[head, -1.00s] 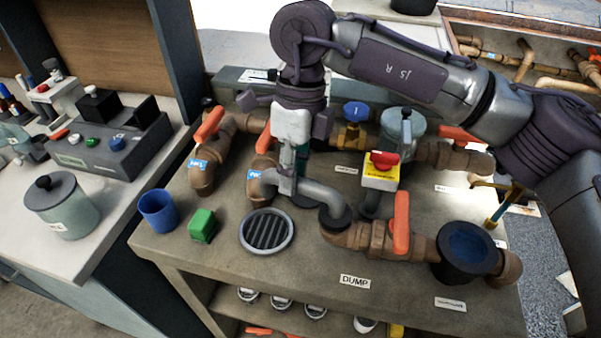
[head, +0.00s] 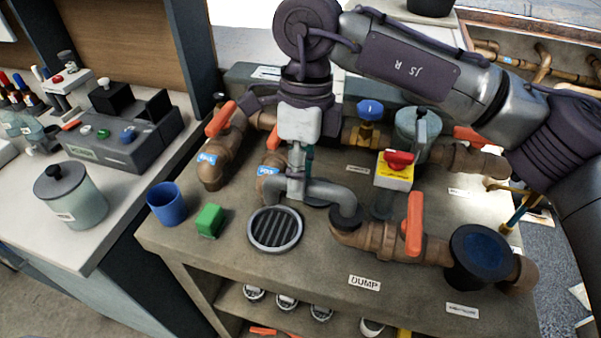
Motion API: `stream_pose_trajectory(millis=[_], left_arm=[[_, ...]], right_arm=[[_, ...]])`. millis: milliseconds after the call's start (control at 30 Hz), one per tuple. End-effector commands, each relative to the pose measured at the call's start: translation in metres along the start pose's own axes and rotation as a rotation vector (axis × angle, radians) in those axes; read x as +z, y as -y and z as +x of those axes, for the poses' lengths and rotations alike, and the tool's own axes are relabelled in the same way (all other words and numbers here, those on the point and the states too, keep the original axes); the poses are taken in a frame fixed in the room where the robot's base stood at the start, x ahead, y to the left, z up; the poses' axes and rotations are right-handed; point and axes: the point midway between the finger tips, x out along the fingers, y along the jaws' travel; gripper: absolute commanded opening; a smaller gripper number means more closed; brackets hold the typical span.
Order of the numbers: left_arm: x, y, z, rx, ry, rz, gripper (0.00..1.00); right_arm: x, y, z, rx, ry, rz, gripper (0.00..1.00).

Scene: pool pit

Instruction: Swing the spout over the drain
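The spout (head: 325,192) is a grey bent pipe. It rises from a dark collar on the brown pipework and runs left, its free end (head: 267,188) bending down. The drain (head: 275,229) is a round grate with a pale rim, set in the bench top. In the picture the spout's free end shows just behind the drain's far rim. My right gripper (head: 296,190) points down at the spout's middle, its fingers overlapping the pipe. The fingers line up in this view, so I cannot tell whether they grip it. My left gripper is not in view.
A blue cup (head: 167,205) and a green block (head: 209,221) stand left of the drain. An orange-handled valve (head: 414,225), a red button on a yellow box (head: 394,172) and a black funnel (head: 480,256) are to the right. Bare bench lies in front, by the DUMP label (head: 364,283).

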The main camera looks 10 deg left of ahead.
Motion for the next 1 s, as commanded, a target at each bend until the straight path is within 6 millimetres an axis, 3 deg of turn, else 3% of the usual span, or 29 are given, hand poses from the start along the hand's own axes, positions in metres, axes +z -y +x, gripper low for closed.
stream_pose_trajectory(millis=[433, 800, 1000], left_arm=[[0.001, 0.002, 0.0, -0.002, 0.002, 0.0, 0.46], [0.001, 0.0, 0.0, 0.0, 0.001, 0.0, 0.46], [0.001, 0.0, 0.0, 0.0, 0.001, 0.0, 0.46]], right_arm=[[0.0, 0.0, -0.008, -0.002, -0.001, 0.002, 0.36], [0.001, 0.0, -0.082, -0.002, 0.002, 0.003, 0.36], [0.001, 0.0, -0.111, -0.002, 0.001, 0.002, 0.36]])
